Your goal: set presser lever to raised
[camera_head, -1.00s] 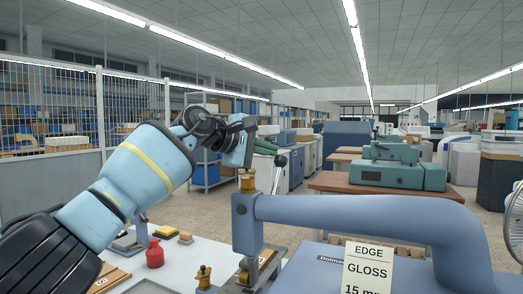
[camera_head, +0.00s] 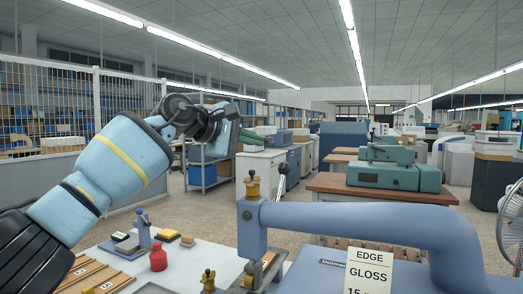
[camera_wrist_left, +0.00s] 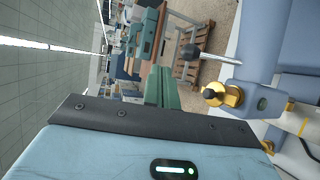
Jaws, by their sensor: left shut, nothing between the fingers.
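The presser lever (camera_head: 280,184) is a thin metal rod with a dark knob. It stands nearly upright, leaning slightly right, behind the blue-grey press arm (camera_head: 350,215). In the left wrist view the lever (camera_wrist_left: 213,56) shows sideways, beside the press head and its brass knob (camera_wrist_left: 222,93). My left gripper (camera_head: 230,126) is shut and empty, up and to the left of the lever knob and apart from it. In the wrist view green finger parts (camera_wrist_left: 163,88) show above the dark gripper body. My right gripper is not in view.
A white worktop (camera_head: 190,262) at lower left holds a red bottle (camera_head: 158,257), small pads and wooden strips (camera_head: 95,275). A sign reading EDGE GLOSS (camera_head: 368,272) stands before the press. A green machine (camera_head: 395,172) sits on a table behind. A fan is at right.

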